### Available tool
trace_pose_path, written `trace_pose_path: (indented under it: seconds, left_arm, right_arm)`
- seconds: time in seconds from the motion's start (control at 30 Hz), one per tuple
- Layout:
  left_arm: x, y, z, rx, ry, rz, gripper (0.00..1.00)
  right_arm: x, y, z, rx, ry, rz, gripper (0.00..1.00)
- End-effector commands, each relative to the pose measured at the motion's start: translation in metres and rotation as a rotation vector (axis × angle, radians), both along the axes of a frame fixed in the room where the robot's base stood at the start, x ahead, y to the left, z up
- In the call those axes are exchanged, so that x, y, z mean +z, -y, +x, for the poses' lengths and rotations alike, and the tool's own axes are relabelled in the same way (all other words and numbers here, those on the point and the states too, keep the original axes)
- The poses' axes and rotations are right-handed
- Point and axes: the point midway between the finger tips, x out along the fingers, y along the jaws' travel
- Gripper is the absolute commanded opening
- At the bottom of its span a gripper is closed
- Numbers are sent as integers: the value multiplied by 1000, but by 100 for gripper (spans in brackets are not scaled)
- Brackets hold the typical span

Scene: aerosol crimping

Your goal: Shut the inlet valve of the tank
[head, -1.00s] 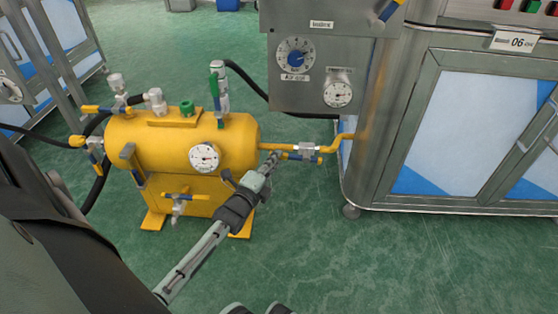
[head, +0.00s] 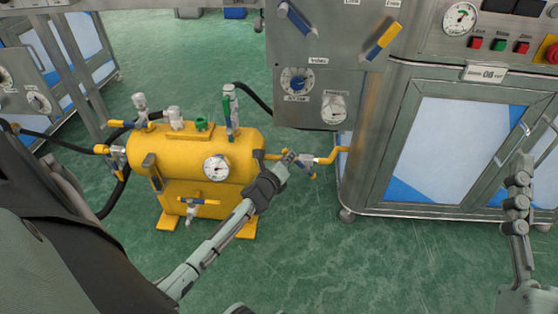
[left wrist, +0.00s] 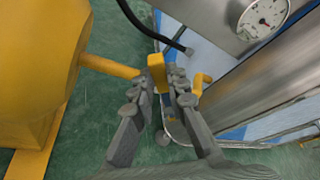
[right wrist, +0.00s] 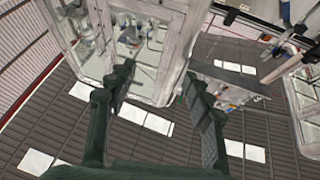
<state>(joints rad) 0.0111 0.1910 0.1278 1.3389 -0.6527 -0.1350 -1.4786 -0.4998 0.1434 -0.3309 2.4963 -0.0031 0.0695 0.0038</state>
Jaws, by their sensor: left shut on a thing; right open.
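The yellow tank (head: 190,150) stands on the floor at the left in the head view, with a dial gauge on its front. A yellow pipe (head: 329,159) leaves its right end through a silver valve (head: 307,160). The valve's handle (head: 309,173) slants down to the right, across the pipe line. My left gripper (head: 289,157) is at this handle. In the left wrist view it is shut on the yellow end of the handle (left wrist: 157,70). My right gripper (head: 518,188) is far right in the head view. It is open and empty in the right wrist view (right wrist: 158,95).
Another valve (head: 117,157) sits at the tank's left end, with hoses. A drain valve (head: 194,204) is below the gauge. A steel cabinet (head: 380,150) and its dial panel (head: 318,85) stand right of the tank. Green floor in front is clear.

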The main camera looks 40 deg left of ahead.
Motion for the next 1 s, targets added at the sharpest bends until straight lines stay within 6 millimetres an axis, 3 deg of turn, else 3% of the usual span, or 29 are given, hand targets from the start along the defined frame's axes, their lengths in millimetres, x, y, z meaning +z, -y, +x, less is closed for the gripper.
trace_pose_path:
  seconds: [0.1,0.23,0.4,0.6,0.7,1.0]
  left_arm:
    - [10,6,7,-1,-51,83,0]
    - [16,13,12,-2,-106,172,0]
    - [22,23,18,-2,-178,289,0]
    - [26,34,25,-3,-257,420,0]
    - [26,39,28,-2,-293,476,0]
    - [26,50,35,-1,-371,602,0]
  right_arm:
    - [-16,-6,5,11,-137,-47,52]
    - [-69,11,22,-37,-374,-170,52]
    - [-139,47,21,-106,-694,-311,52]
    - [-203,97,-8,-188,-1040,-434,52]
    - [-224,120,-29,-226,-1185,-477,52]
    - [-255,166,-83,-304,-1486,-547,52]
